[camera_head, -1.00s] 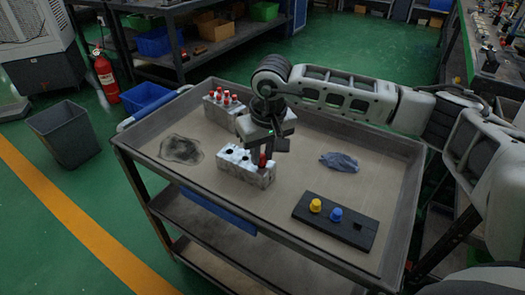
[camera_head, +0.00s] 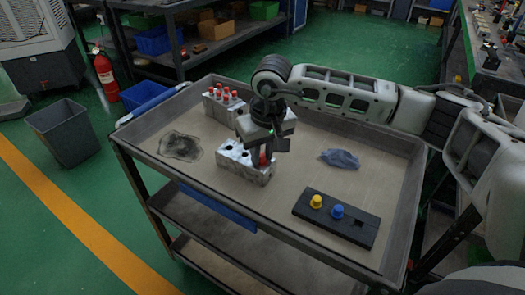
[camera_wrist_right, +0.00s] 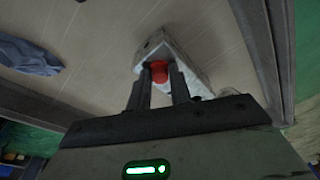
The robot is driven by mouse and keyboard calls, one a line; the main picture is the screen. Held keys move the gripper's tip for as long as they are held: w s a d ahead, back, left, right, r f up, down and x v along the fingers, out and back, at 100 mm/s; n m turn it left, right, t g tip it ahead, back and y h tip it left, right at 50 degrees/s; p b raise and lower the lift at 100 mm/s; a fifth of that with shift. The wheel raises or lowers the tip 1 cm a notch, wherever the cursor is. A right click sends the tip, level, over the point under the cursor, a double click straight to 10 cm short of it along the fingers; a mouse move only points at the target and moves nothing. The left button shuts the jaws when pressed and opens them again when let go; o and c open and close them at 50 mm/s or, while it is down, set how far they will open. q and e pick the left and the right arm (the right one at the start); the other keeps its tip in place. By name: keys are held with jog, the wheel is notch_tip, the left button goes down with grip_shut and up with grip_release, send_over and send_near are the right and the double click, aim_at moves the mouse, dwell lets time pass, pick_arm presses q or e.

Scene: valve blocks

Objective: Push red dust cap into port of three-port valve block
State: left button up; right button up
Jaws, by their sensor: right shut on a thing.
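The pale three-port valve block (camera_head: 236,168) sits near the middle of the cart top, with two dark open ports showing at its left and middle. My right gripper (camera_head: 262,156) is over the block's right end, shut on the red dust cap (camera_head: 264,160). In the right wrist view the cap (camera_wrist_right: 159,70) is between the two dark fingers (camera_wrist_right: 160,84), against the block (camera_wrist_right: 155,47). The fingers partly hide the cap and the port under it, so I cannot tell how deep the cap sits. My left gripper is not in view.
A second block (camera_head: 222,110) with several red caps stands behind. A dark holder (camera_head: 350,231) carries a yellow cap (camera_head: 316,201) and a blue cap (camera_head: 337,212). The tray has raised rims.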

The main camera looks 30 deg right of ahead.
jog(key=o, duration=0.9)
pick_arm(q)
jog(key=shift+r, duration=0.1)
pick_arm(e)
jog(key=shift+o, duration=0.2)
jog(key=shift+r, duration=0.85)
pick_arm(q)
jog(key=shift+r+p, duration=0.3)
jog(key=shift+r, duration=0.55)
pick_arm(e)
notch_tip(320, 180, up, 14)
jog(key=s, duration=0.2)
jog(key=shift+s, duration=0.2)
jog(key=shift+d, duration=0.1)
